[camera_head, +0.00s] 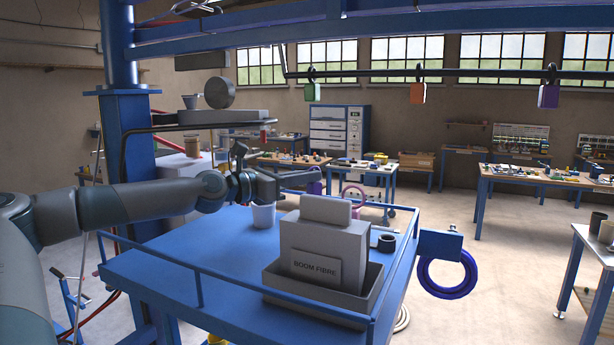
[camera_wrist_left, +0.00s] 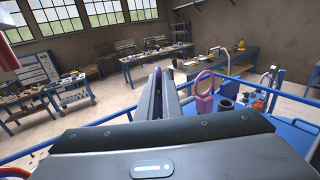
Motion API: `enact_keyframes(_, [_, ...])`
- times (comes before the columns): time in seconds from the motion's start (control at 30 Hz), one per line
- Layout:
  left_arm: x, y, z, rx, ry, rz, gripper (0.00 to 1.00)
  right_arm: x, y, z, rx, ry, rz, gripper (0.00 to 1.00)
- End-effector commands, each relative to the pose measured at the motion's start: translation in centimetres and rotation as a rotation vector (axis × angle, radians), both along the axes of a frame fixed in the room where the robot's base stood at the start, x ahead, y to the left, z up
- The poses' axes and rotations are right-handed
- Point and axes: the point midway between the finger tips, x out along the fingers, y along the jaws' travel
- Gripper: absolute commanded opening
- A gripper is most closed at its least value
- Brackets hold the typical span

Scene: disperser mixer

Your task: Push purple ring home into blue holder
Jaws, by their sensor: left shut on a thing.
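My left gripper (camera_head: 298,177) reaches over the far side of the blue cart. Its fingers are shut on a thin purple piece, which shows at the fingertips (camera_head: 315,186) and as a purple edge between the fingers in the left wrist view (camera_wrist_left: 158,88). I take it for the purple ring; most of it is hidden by the fingers. A blue block (camera_head: 440,244) sits on the cart's right rail, with a dark blue-violet ring (camera_head: 448,291) hanging below it. I cannot tell whether this block is the blue holder. My right gripper is not in view.
A pink-purple loop (camera_head: 355,190) stands at the cart's far edge, close right of the gripper, also in the left wrist view (camera_wrist_left: 204,86).

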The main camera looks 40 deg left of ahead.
Motion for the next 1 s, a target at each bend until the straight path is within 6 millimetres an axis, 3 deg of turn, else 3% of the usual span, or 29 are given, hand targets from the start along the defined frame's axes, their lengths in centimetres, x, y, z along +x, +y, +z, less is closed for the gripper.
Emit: enact_keyframes(1.0, [0.0, -0.1, -1.8, -0.001, 0.002, -0.001, 0.0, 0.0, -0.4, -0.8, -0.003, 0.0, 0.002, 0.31])
